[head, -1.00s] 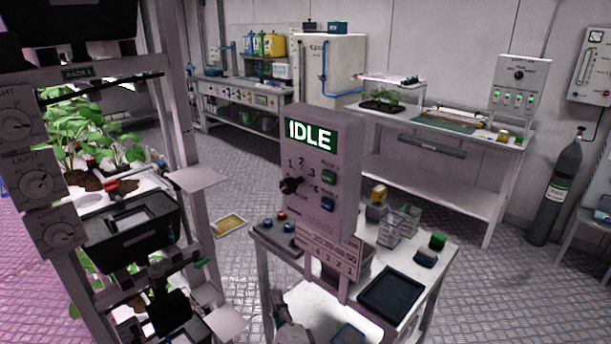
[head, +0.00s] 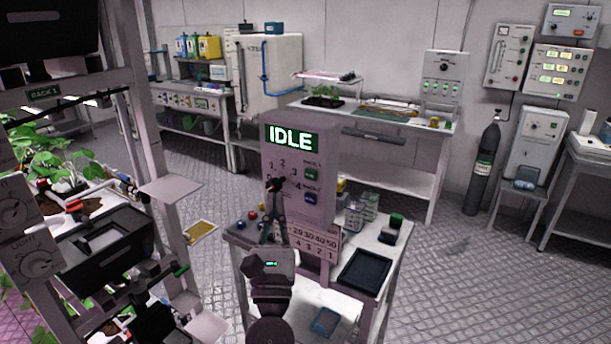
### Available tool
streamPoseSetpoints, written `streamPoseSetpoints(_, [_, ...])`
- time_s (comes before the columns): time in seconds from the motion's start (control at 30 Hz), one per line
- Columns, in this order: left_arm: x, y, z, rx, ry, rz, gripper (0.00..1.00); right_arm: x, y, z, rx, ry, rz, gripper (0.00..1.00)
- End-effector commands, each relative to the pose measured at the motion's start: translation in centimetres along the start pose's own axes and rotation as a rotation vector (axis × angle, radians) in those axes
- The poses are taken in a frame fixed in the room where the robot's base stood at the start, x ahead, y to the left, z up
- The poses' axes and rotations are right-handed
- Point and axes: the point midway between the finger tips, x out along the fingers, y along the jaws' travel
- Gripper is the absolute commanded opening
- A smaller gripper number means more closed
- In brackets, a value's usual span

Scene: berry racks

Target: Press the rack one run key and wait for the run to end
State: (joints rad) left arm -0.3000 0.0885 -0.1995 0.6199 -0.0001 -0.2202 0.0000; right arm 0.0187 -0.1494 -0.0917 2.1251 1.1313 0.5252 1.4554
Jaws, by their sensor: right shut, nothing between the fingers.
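The control box (head: 330,155) stands on a small white cart. My right gripper (head: 275,189) is shut and empty, pointing up in front of the box's left side. Its tips overlap the dark dial there and hide most of it; I cannot tell whether they touch. They are left of and apart from both keys. My left gripper is not in view.
A plant rack (head: 150,150) with a jutting plate (head: 170,190) stands close on the left. The floor to the right is open before a gas cylinder (head: 483,170).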

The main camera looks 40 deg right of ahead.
Motion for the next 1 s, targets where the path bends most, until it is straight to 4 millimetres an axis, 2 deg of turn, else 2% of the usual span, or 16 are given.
streamPoseSetpoints(0.2, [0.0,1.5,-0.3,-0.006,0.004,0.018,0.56,0.1,0.0,-0.1,-0.003,0.000,0.001,0.00])
streamPoseSetpoints(0.37, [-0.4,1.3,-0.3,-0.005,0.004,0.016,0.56,0.8,-0.5,-0.5,-0.006,0.000,0.001,0.00])
streamPoseSetpoints(0.73, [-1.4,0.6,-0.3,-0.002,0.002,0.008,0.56,4.4,-3.1,-3.1,-0.007,-0.001,0.002,0.00])
streamPoseSetpoints(1.0, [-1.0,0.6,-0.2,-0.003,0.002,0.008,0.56,5.9,-4.2,-4.4,-0.005,0.000,0.002,0.00])
